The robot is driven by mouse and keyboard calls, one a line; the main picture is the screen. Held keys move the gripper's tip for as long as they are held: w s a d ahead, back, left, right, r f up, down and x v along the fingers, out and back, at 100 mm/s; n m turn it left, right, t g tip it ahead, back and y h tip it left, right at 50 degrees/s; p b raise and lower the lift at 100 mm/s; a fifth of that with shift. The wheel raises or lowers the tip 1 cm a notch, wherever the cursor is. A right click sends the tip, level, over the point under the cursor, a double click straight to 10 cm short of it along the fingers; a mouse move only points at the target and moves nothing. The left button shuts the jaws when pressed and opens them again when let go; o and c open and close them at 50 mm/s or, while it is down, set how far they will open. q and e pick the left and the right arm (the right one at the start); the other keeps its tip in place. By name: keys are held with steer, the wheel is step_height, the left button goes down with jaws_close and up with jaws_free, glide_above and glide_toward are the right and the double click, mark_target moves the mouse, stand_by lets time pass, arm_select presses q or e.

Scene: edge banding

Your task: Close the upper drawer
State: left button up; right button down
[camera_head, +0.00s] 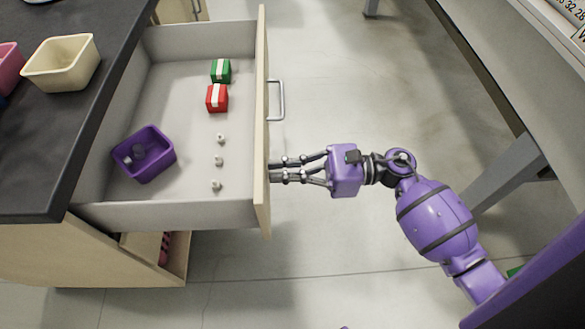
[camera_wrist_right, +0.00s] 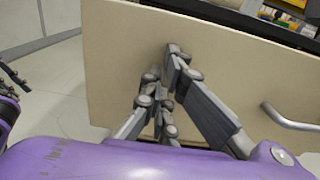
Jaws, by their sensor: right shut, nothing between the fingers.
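The upper drawer (camera_head: 180,213) stands open, pulled out to the right from under the dark worktop. Its wooden front panel (camera_head: 262,60) has a metal bar handle (camera_head: 281,101) on the outer face. My right gripper (camera_head: 273,171) is shut and empty, its fingertips at or very near the outer face of the panel, below the handle in the head view. In the right wrist view, the closed fingers (camera_wrist_right: 172,62) point at the pale panel (camera_wrist_right: 130,50), with the handle (camera_wrist_right: 290,120) to their right. Exact contact cannot be told.
The drawer holds a purple bin (camera_head: 144,154), a green box (camera_head: 221,71), a red box (camera_head: 217,98) and small metal parts (camera_head: 219,161). A lower drawer (camera_head: 178,262) is partly open. A cream bin (camera_head: 62,63) stands on the worktop (camera_head: 40,160).

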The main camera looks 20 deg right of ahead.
arm_select(q)
steer(key=shift+w, duration=0.2)
steer(key=shift+d, duration=0.1)
